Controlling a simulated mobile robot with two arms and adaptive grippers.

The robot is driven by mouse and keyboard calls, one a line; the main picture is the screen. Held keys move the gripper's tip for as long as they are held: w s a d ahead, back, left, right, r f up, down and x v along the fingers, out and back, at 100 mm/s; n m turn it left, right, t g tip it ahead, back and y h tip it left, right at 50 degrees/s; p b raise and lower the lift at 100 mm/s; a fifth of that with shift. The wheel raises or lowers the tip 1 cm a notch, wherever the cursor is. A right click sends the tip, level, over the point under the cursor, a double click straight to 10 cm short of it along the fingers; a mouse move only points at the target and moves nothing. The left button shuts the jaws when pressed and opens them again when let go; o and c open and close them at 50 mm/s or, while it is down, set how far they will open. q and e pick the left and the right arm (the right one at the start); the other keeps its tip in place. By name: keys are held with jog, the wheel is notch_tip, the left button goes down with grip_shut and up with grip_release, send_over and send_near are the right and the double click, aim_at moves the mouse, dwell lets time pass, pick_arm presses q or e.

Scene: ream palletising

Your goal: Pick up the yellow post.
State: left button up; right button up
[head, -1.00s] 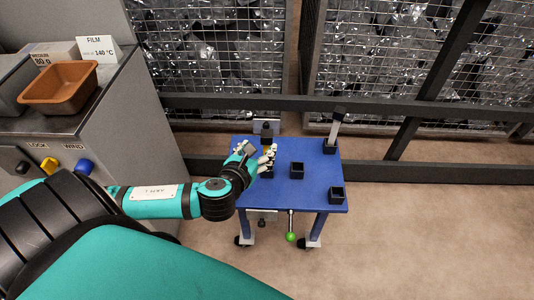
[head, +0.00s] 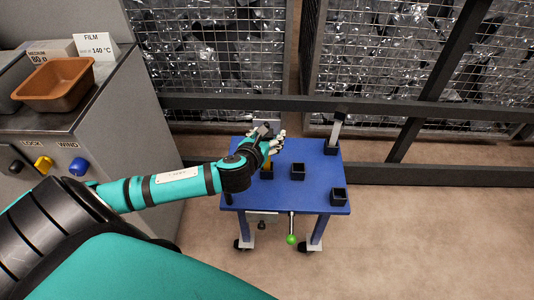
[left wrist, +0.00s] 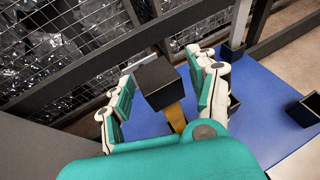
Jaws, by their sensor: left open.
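The yellow post (left wrist: 175,117) stands on the blue table, with a dark block-shaped cap (left wrist: 160,83) on top. In the left wrist view the cap is between the two fingers of my left gripper (left wrist: 166,92), which are open on either side of it. Contact cannot be told. In the head view my left gripper (head: 271,142) covers the upper part of the post, and a little yellow (head: 268,166) shows below the hand. The post's foot is mostly hidden. My right gripper is not in view.
The blue table (head: 315,190) also bears empty black sockets (head: 298,171) (head: 338,196) and a grey post (head: 336,130) with a dark cap in a back right socket. A dark rail and mesh fence stand behind. A grey cabinet (head: 135,130) with a brown tray (head: 55,85) is at left.

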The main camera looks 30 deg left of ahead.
pick_arm(q)
jog(key=shift+c, duration=0.2)
grip_shut()
jog(key=shift+r, duration=0.1)
